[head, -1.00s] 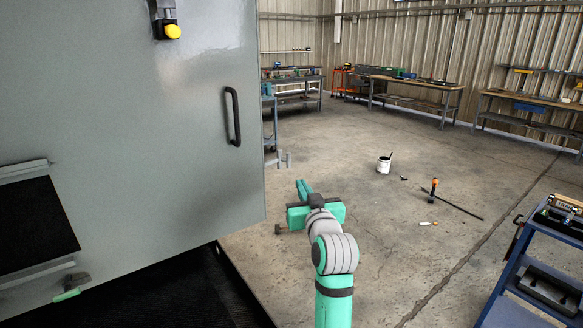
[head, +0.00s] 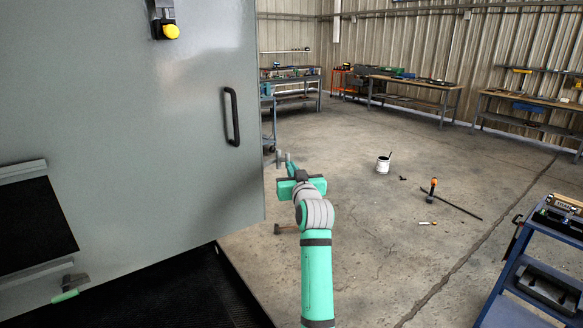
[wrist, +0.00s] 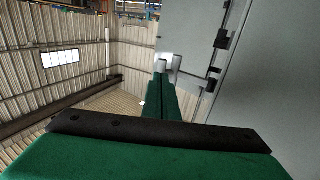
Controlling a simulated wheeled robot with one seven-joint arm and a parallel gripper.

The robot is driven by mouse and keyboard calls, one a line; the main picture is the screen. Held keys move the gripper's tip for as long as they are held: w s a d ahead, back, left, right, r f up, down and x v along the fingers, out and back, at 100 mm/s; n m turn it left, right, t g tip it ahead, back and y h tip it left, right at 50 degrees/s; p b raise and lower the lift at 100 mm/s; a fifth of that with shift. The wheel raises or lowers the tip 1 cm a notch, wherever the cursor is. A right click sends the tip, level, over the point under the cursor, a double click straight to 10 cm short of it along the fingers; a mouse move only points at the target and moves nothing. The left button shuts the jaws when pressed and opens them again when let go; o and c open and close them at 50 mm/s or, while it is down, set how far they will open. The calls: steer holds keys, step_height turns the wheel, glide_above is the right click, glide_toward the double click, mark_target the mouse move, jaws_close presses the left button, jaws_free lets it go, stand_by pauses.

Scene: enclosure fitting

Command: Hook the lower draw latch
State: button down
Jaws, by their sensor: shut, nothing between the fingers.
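The grey enclosure door (head: 150,120) fills the left of the head view. A small grey metal latch part (head: 270,160) sticks out past its right edge, low down. In the wrist view the latch (wrist: 190,76) shows as a light grey arm with a rounded end, running to a dark bracket on the grey panel. My gripper (head: 288,162) is shut and empty, its green fingers together. In the wrist view the fingertips (wrist: 160,80) overlap the latch's rounded end; I cannot tell whether they touch. The catch that the latch hooks onto cannot be made out.
A black handle (head: 232,116) and a yellow knob (head: 171,31) are on the door. A blue cart (head: 535,265) stands at the right.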

steer(key=shift+x, duration=0.85)
steer(key=shift+s, duration=0.1)
steer(key=shift+a, duration=0.1)
